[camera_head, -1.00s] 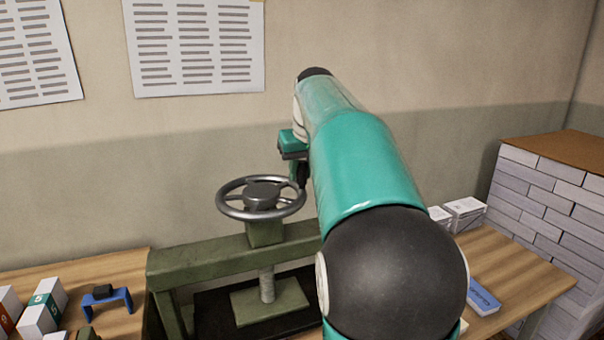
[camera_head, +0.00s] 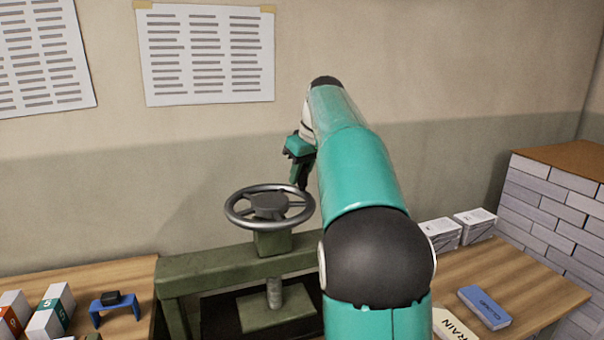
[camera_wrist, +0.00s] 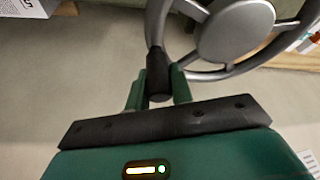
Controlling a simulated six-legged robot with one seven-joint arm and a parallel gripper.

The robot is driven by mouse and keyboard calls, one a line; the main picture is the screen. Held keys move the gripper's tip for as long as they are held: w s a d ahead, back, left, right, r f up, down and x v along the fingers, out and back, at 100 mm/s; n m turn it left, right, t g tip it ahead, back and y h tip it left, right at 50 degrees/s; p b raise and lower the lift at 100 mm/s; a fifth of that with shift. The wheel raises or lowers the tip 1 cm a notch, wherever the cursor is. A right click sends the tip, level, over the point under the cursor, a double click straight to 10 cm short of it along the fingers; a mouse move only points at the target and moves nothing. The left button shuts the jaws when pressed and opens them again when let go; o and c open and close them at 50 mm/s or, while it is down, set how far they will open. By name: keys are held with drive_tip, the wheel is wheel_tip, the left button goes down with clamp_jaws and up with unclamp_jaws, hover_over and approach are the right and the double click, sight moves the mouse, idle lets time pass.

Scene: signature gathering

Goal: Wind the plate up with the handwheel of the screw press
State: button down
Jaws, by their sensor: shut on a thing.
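The screw press stands on the table with its grey handwheel (camera_head: 268,207) on top of a green frame (camera_head: 235,263). My gripper (camera_head: 301,180) is at the wheel's far right rim, partly hidden by my arm. In the wrist view my gripper (camera_wrist: 159,86) is shut on the dark handle (camera_wrist: 157,70) at the handwheel's rim, one finger on each side. The wheel's hub (camera_wrist: 235,30) is beyond it, up and right.
Blue "CLAIMED"-like block lettering is unclear on a blue block (camera_head: 484,307) at right, near a cream block (camera_head: 455,325). White boxes (camera_head: 475,226) and a brick-patterned stack (camera_head: 560,215) stand behind. At left are a blue stand (camera_head: 111,306) and numbered boxes (camera_head: 52,312).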

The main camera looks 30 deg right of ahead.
drive_tip(key=shift+w, duration=0.1)
drive_tip(key=c, duration=1.2)
unclamp_jaws()
drive_tip(key=shift+c, duration=0.2)
drive_tip(key=v, duration=1.4)
drive_tip(key=shift+a+f, duration=0.1)
drive_tip(key=shift+a, duration=0.05)
